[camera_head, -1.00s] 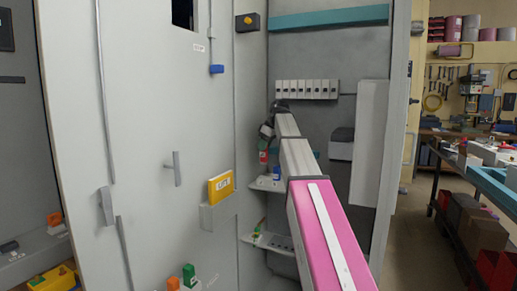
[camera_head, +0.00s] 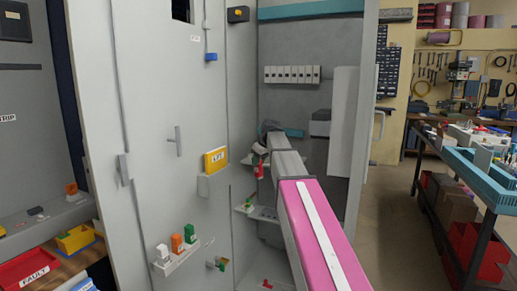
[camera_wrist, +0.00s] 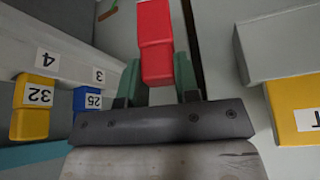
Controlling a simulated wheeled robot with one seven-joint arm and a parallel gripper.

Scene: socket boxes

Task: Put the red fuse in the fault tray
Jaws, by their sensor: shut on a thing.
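My gripper (camera_wrist: 153,80) is shut on the red fuse (camera_wrist: 155,35) in the wrist view, with a green finger on each side of it. In the head view the red fuse (camera_head: 259,171) shows small at the far end of my arm, inside the grey cabinet and in front of its side wall. The red fault tray (camera_head: 28,270), labelled FAULT, is at the lower left on a wooden surface, well away from my gripper. Its left part is cut off by the picture edge.
A cabinet door or panel (camera_head: 170,100) stands between my gripper and the tray, with a yellow card holder (camera_head: 215,160) and a ledge of coloured fuses (camera_head: 177,247). A yellow bin (camera_head: 75,240) is beside the tray. Yellow (camera_wrist: 32,108) and blue (camera_wrist: 87,100) fuses sit nearby.

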